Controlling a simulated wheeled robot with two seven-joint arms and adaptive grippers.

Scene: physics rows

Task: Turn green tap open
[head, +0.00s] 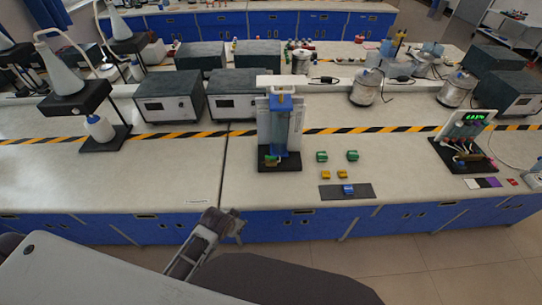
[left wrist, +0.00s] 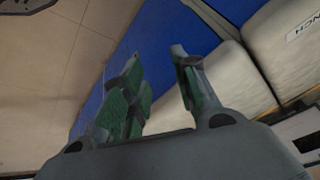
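Several small fittings lie on the near bench: a green one (head: 321,156), a second green one (head: 352,155) and yellow ones (head: 341,174). A stand with a blue column (head: 281,128) is beside them, with a small green-and-yellow piece (head: 271,161) at its base. I cannot tell which green piece is the tap. My left gripper (head: 229,222) is in front of the bench's front edge, to the left of and nearer than these pieces, touching none. In the left wrist view its green-padded fingers (left wrist: 160,65) are apart and empty. My right gripper is not in view.
A dark mat with a blue piece (head: 348,189) lies near the bench's front edge. A meter stand with a lit display (head: 466,125) is at right, and a dark stand with a flask (head: 75,95) at left.

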